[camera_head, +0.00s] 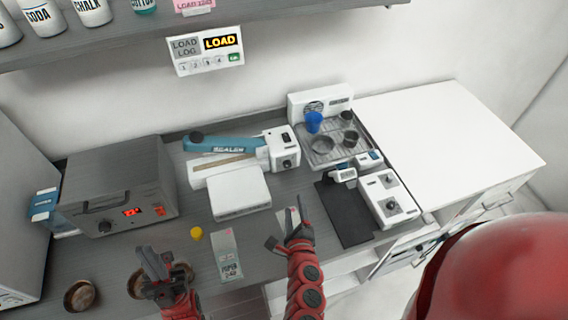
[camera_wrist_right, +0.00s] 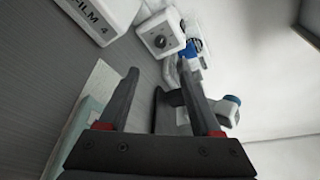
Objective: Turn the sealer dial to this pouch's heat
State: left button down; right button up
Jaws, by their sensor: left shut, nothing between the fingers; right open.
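The sealer (camera_head: 215,165), with a blue arm marked SEALER, stands at the back of the counter. Its dial (camera_head: 286,163) is on the white box at the sealer's right end; the dial also shows in the right wrist view (camera_wrist_right: 164,43). A pouch marked PAPER (camera_head: 228,262) lies on the counter between my grippers; its smaller print is hard to read. A small pale piece (camera_head: 282,215) lies by my right gripper (camera_head: 288,226). That gripper is open and empty, in front of the sealer and apart from the dial. My left gripper (camera_head: 154,264) is shut and empty, over a brown bowl.
A white box (camera_head: 238,195), apparently the one marked FILM 4 in the right wrist view (camera_wrist_right: 88,22), sits before the sealer. A grey heater box (camera_head: 120,185) with red digits stands left. A dark mat (camera_head: 343,212) and white device (camera_head: 388,200) stand right. A display (camera_head: 208,50) reads LOAD.

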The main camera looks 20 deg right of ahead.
aim_at(288, 166)
jog(key=x, duration=0.5)
jog(key=b+x, duration=0.1)
jog(key=x, duration=0.9)
jog(key=shift+w+a+r, duration=0.1)
jog(key=shift+w+r, duration=0.1)
jog(key=shift+r, duration=0.05)
jog(key=shift+w+f, duration=0.35)
jog(key=shift+w, duration=0.3)
grip_shut()
